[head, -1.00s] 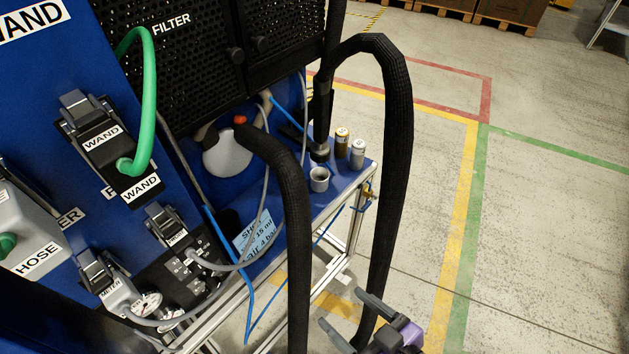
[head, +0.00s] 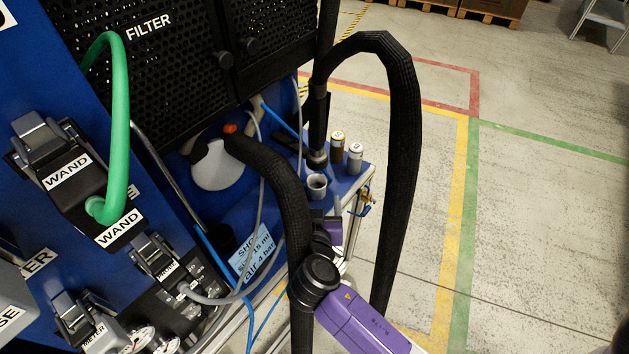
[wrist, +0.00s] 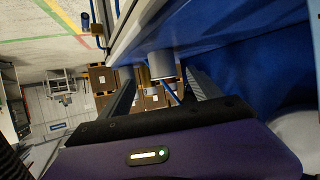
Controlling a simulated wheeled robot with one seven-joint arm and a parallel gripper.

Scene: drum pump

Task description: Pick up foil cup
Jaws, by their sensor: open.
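The foil cup (head: 317,187), small and silver-grey with an open top, stands upright on the blue shelf (head: 345,181) below the end of a black hose. It also shows in the wrist view (wrist: 162,65), between the two fingers in the picture. My gripper (head: 328,208) is open and empty, just in front of the cup at the shelf's front edge. In the wrist view my gripper (wrist: 160,84) has one finger to each side of the cup. I cannot tell whether either finger touches it.
Two small cans, one gold-brown (head: 337,146) and one grey (head: 355,158), stand behind the cup. A thick black hose (head: 400,150) loops down right of the shelf; another (head: 270,165) hangs at left. A white container (head: 218,168) sits behind. The floor at right is clear.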

